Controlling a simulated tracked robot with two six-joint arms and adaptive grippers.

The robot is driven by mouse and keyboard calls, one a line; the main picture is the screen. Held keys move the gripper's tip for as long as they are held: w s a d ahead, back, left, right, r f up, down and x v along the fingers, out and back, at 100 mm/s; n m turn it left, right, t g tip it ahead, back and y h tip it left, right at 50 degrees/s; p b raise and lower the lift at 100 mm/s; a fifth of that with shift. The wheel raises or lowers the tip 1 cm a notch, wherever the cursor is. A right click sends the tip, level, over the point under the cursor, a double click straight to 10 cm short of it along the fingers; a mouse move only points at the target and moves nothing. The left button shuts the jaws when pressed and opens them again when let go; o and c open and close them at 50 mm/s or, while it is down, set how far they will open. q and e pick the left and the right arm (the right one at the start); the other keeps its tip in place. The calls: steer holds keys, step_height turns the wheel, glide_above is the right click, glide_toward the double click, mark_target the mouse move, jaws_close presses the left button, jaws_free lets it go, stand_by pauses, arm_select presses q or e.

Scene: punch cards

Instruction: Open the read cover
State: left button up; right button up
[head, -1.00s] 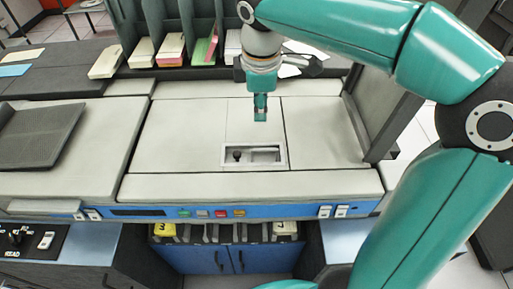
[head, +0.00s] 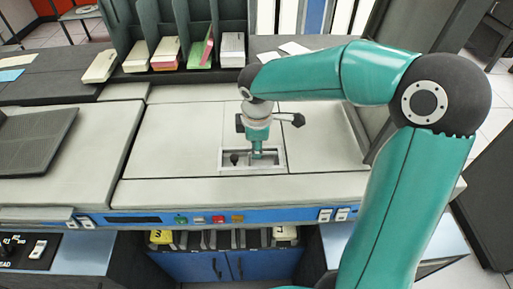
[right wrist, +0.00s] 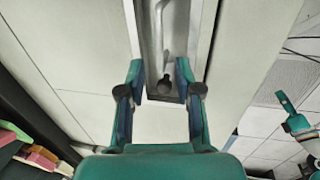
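A pale cover panel (head: 230,138) lies flat in the top of the card machine, with no gap showing at its edges. At its front is a framed recess (head: 280,166) with a dark knob (head: 234,159) and a metal bar inside. The right wrist view shows the knob (right wrist: 165,88) and the bar (right wrist: 164,25). My right gripper (right wrist: 161,66) is open and empty, its fingers apart on either side of the recess. In the head view my right gripper (head: 257,155) points down at the recess. A teal part at the right edge of the wrist view may be my left arm; its fingers are unclear.
A front strip of colored buttons (head: 219,219) runs below the top. A dark rack (head: 165,30) with card stacks stands behind. A black tray (head: 33,140) lies on the left. The pale top around the recess is clear.

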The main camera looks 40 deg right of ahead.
steer(key=shift+w+d+f, duration=0.1)
steer(key=shift+w+f, duration=0.05)
steer(key=shift+f, duration=0.85)
jaws_close()
